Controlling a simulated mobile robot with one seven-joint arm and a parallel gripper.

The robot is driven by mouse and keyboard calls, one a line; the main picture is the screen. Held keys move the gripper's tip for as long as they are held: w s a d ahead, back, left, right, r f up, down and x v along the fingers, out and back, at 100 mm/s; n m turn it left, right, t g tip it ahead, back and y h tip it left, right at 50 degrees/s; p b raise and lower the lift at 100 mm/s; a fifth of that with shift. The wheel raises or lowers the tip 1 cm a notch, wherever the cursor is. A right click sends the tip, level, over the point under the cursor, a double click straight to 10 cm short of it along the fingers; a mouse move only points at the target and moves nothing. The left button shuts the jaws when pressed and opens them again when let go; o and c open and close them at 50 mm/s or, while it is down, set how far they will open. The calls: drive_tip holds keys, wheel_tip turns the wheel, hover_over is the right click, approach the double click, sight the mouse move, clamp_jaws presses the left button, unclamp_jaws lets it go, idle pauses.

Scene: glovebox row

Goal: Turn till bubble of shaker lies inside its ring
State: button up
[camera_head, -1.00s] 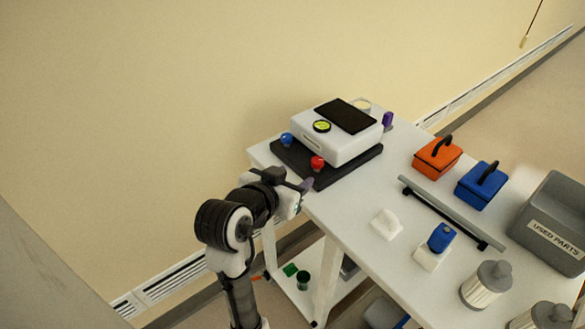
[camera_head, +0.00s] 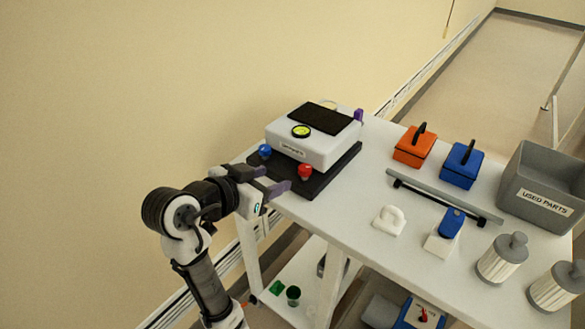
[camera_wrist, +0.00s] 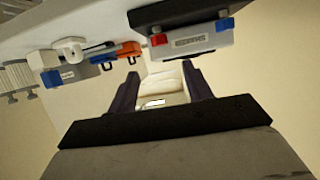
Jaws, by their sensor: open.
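The shaker (camera_head: 312,150) is a white box with a black top pad, on a dark base plate (camera_head: 325,180) at the table's far left corner. Its round yellow-green level (camera_head: 301,131) has a dark rim; the bubble's place is too small to tell. A blue knob (camera_head: 265,151) and a red knob (camera_head: 305,172) stand at its near side. The wrist view shows the red knob (camera_wrist: 158,40) and blue knob (camera_wrist: 225,24) too, above the fingers. My gripper (camera_head: 275,180) is open and empty beside the base's near left edge, touching neither knob. Its dark purple fingers (camera_wrist: 160,88) are apart.
Orange (camera_head: 414,147) and blue (camera_head: 461,165) handled boxes, a grey bar (camera_head: 440,197), a white piece (camera_head: 389,220), a blue-topped block (camera_head: 448,228), ribbed cylinders (camera_head: 502,259) and a grey USED PARTS bin (camera_head: 545,190) occupy the table's right. The wall is close behind the shaker.

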sight(305, 168)
drive_tip(key=p+x, duration=0.2)
drive_tip(key=x, duration=0.9)
drive_tip(key=shift+w+d+f, duration=0.2)
drive_tip(key=shift+w+f, duration=0.05)
drive_tip(key=c, duration=1)
